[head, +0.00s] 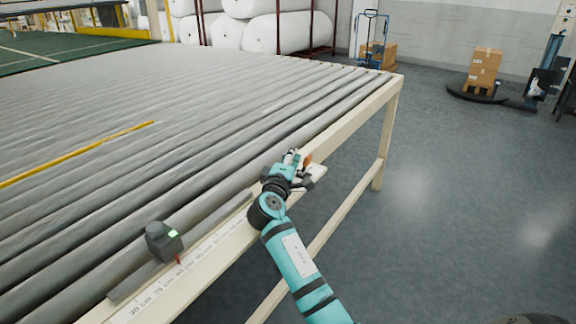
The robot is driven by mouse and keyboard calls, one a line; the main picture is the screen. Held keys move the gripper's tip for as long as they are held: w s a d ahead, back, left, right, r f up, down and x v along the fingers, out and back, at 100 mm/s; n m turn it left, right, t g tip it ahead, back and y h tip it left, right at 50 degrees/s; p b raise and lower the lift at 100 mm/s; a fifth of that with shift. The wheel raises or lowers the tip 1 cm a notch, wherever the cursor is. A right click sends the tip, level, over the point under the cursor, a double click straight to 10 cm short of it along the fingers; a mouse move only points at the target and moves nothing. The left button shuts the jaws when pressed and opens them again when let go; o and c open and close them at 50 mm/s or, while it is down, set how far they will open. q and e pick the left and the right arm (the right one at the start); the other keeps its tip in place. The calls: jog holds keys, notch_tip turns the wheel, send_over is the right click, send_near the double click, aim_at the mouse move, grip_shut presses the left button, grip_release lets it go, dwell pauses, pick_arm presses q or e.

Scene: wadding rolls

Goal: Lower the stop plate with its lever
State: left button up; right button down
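A long thin yellow strip (80,152) lies between the grey rollers of the table, low against their tops; it may be the edge of the stop plate. My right gripper (295,163) is at the rail right beside this knob. The gripper's own wrist and fingers hide most of the lever, and I cannot tell whether the fingers touch or hold it. My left gripper is not in view.
The roller table (352,118) has a cream frame with a centimetre scale (190,262) on its near edge. A dark measuring block (163,240) with a green display sits on that edge. White rolls (280,32) and cartons (482,70) stand behind.

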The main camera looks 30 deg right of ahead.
jog(key=shift+s+d+r, duration=0.15)
jog(key=shift+s+r, duration=0.1)
jog(key=shift+s, duration=0.2)
jog(key=shift+s+d+f, duration=0.1)
jog(key=shift+s, duration=0.05)
dwell(0.3)
